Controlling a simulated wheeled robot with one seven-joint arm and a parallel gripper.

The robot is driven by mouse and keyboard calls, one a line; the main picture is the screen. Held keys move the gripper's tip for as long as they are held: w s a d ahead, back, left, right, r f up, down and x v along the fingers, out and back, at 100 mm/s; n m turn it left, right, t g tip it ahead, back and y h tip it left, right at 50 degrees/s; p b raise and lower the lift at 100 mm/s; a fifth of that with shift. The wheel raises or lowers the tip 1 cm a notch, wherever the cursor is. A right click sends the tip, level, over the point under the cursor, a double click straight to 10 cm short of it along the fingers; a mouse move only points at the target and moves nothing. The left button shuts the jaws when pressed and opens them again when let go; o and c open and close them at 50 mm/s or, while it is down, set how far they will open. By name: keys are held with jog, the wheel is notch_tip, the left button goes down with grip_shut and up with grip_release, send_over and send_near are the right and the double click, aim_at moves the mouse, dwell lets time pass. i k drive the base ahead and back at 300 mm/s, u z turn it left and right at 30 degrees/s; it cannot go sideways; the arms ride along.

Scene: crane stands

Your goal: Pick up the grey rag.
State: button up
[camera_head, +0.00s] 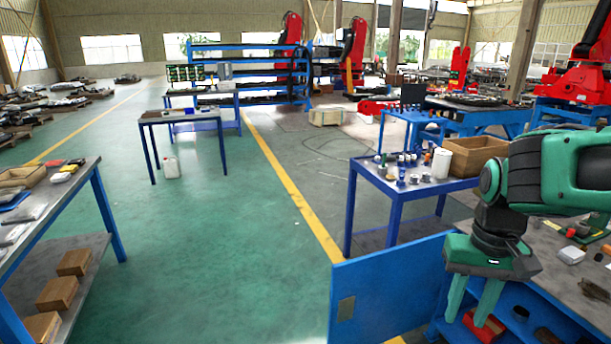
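My gripper (467,308) is at the lower right, pointing down. Its two green fingers are apart, with nothing seen between them. It hangs in front of the blue workbench, near a red object (487,327); whether they touch I cannot tell. I cannot pick out the grey rag for certain. A flat grey item (27,213) lies on the left table, far from my gripper; it could be a rag or a packet. A crumpled dark brownish item (595,288) lies on the right workbench, partly cut by the picture edge.
The blue workbench (545,245) at right carries small parts; its open blue door (385,290) sticks out leftward. Behind stands a blue table (365,172) with bottles and a cardboard box (470,154). The left table (62,200) has boxes below. The green floor between is free.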

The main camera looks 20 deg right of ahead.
aim_at(570, 255)
jog(key=z, duration=0.5)
jog(key=i, duration=1)
jog(key=z, duration=1.25)
jog(key=i, duration=0.9)
jog(key=z, duration=0.45)
